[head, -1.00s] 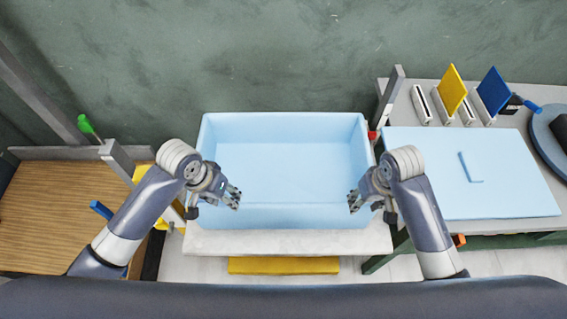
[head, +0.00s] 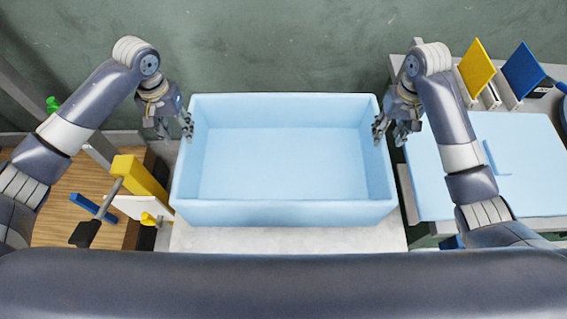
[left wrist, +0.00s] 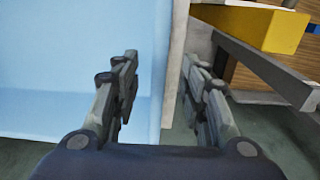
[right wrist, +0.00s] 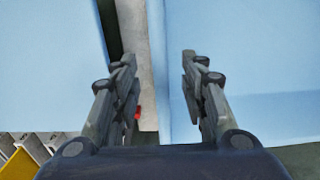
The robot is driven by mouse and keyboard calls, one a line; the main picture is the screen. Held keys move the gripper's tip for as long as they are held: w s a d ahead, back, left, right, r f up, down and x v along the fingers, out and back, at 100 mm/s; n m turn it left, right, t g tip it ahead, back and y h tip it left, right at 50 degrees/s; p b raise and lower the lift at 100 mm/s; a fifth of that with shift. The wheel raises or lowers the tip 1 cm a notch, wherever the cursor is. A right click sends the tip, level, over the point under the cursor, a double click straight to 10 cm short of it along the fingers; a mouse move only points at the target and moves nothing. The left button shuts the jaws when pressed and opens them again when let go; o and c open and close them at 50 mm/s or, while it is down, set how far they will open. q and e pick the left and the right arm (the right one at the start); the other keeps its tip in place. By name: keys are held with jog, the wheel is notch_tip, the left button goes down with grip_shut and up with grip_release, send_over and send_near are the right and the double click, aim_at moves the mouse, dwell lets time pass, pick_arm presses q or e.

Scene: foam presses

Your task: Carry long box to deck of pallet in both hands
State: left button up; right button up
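The long box (head: 285,212) is light blue and open-topped. It sits level on a pale stone-like top (head: 285,238) in the middle of the head view, and looks empty. My left gripper (head: 176,129) is open at the box's left end wall; in the left wrist view its fingers (left wrist: 160,95) are on either side of the wall (left wrist: 160,70). My right gripper (head: 391,133) is open at the right end wall; its fingers (right wrist: 160,85) straddle that wall (right wrist: 158,60). Neither gripper is visibly closed on it. I cannot identify the pallet with certainty.
A brown wooden slatted surface (head: 65,215) lies at the left, with a yellow block (head: 140,178) and a blue-handled tool (head: 93,207) near it. At the right, a bench bears a light blue sheet (head: 530,150) and yellow (head: 478,68) and blue (head: 522,70) panels. A green wall stands behind.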

aim_at(189, 152)
pick_arm(q)
jog(key=shift+f, duration=0.15)
pick_arm(e)
jog(key=shift+f, duration=0.1)
pick_arm(q)
notch_tip(189, 152, down, 11)
jog(key=shift+r, duration=0.2)
pick_arm(e)
notch_tip(189, 152, down, 11)
jog(key=shift+r, duration=0.15)
pick_arm(q)
grip_shut()
pick_arm(e)
grip_shut()
jog(key=shift+r, duration=0.1)
